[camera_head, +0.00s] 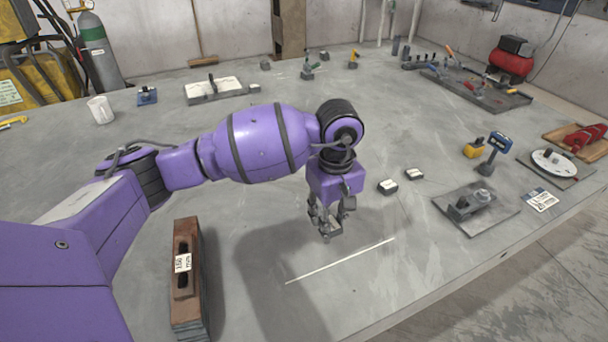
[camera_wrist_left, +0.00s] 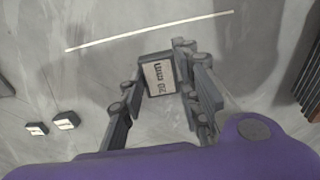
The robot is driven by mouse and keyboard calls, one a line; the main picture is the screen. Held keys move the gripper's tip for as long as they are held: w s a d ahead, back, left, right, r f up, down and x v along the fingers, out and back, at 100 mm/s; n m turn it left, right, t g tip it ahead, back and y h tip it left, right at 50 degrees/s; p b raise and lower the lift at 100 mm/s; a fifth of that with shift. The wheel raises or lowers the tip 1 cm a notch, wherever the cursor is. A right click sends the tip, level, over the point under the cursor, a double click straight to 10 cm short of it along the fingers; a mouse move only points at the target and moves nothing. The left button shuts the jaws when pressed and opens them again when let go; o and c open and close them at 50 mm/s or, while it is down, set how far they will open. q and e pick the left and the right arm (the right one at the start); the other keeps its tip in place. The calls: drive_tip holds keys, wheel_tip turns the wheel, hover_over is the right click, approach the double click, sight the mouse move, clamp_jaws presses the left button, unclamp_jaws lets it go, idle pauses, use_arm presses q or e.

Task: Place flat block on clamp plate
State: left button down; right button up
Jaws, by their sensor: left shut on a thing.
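My left gripper (camera_head: 327,218) hangs pointing down above the middle of the grey table, and its fingers also show in the left wrist view (camera_wrist_left: 158,82). It is shut on a small flat block (camera_wrist_left: 157,76) with a pale label reading 20 mm. The block is above the table, apart from it. In the head view the fingers mostly hide it. A dark grey plate (camera_head: 490,217) with a small clamp-like fixture (camera_head: 468,205) on it lies to the right near the table's front edge; I take it for the clamp plate. My right gripper is not in view.
Two small labelled blocks (camera_head: 387,186) (camera_head: 414,174) lie between my gripper and the plate. A yellow piece (camera_head: 473,149), a blue-headed stand (camera_head: 497,143) and a round white dial (camera_head: 553,160) stand beyond the plate. A long brown block (camera_head: 186,270) lies at front left.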

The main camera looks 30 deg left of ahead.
sight(332, 220)
use_arm(q)
drive_tip(key=w+f, duration=0.1)
drive_tip(key=f, duration=0.1)
drive_tip(key=w+a+f, duration=0.1)
drive_tip(key=w+f, duration=0.1)
drive_tip(key=shift+w+f, duration=0.4)
drive_tip(key=shift+f, duration=1.55)
drive_tip(key=shift+f, duration=0.1)
drive_tip(key=c, duration=1.7)
unclamp_jaws()
drive_tip(key=shift+f, duration=0.1)
drive_tip(key=o, duration=0.4)
